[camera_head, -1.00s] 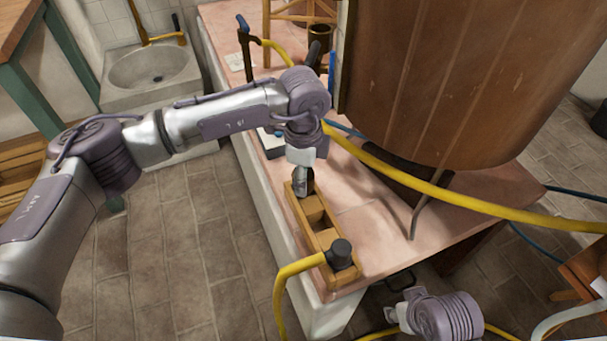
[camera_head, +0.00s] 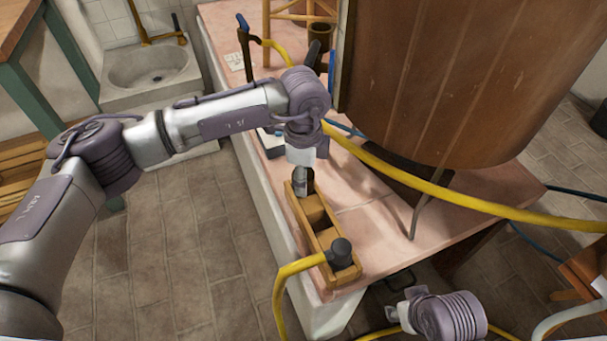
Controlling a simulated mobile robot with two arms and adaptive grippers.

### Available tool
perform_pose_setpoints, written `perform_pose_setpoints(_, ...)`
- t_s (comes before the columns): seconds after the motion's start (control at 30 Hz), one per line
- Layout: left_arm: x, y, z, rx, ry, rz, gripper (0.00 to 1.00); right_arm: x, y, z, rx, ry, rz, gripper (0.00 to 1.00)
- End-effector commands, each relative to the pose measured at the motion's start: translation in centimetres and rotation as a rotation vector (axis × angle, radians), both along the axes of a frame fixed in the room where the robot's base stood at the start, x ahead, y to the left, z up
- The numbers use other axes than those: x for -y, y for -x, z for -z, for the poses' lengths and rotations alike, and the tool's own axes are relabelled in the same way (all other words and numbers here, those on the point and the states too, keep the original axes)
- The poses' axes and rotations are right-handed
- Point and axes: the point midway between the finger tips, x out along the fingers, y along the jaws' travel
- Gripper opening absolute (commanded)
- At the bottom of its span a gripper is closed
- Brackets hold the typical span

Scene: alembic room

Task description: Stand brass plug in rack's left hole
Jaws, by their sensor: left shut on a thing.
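The wooden rack (camera_head: 326,236) lies lengthwise on the pink-tiled counter, near its left edge. My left gripper (camera_head: 302,186) points down at the rack's far end and is shut. The brass plug in it is mostly hidden by the fingers, and I cannot tell how deep it sits relative to the hole below. A dark fitting (camera_head: 340,251) stands at the rack's near end. My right gripper (camera_head: 400,310) is only partly visible at the bottom, and its fingers do not show clearly.
A yellow hose (camera_head: 288,280) runs from the dark fitting over the counter's edge. Another yellow hose (camera_head: 430,190) crosses in front of the large copper vessel (camera_head: 450,80). A bent metal pipe (camera_head: 418,212) stands to the right. The counter (camera_head: 375,240) between rack and pipe is clear.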

Motion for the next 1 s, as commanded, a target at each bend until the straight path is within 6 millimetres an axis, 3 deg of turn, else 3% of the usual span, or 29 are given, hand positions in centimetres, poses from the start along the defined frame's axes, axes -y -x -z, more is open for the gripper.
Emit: perform_pose_setpoints(1.0,0.02,-0.01,0.49,0.0,0.0,0.0,0.09,0.05,0.6,-0.9,-0.002,-0.001,0.002,0.4)
